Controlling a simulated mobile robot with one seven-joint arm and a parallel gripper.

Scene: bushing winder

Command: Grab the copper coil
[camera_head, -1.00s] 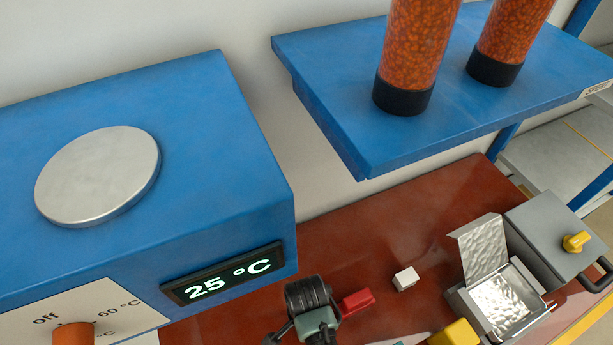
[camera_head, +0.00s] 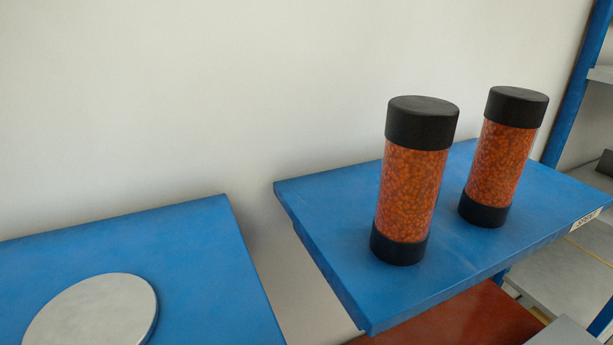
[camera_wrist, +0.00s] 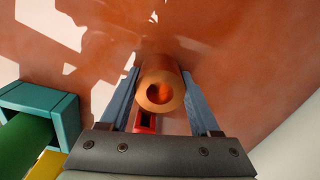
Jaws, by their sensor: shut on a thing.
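The copper coil (camera_wrist: 173,78) shows in the wrist view as a short orange-brown cylinder with a round hole in the end facing the camera. My gripper (camera_wrist: 160,88) is shut on it, with one blue-grey finger on each side. The far end of the coil is hidden, and I cannot tell whether it touches the surface behind it. Neither the coil nor my gripper shows in the head view.
In the wrist view, a red piece (camera_wrist: 145,123) lies just below the coil, and a teal block with a green cylinder (camera_wrist: 25,140) is at left.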

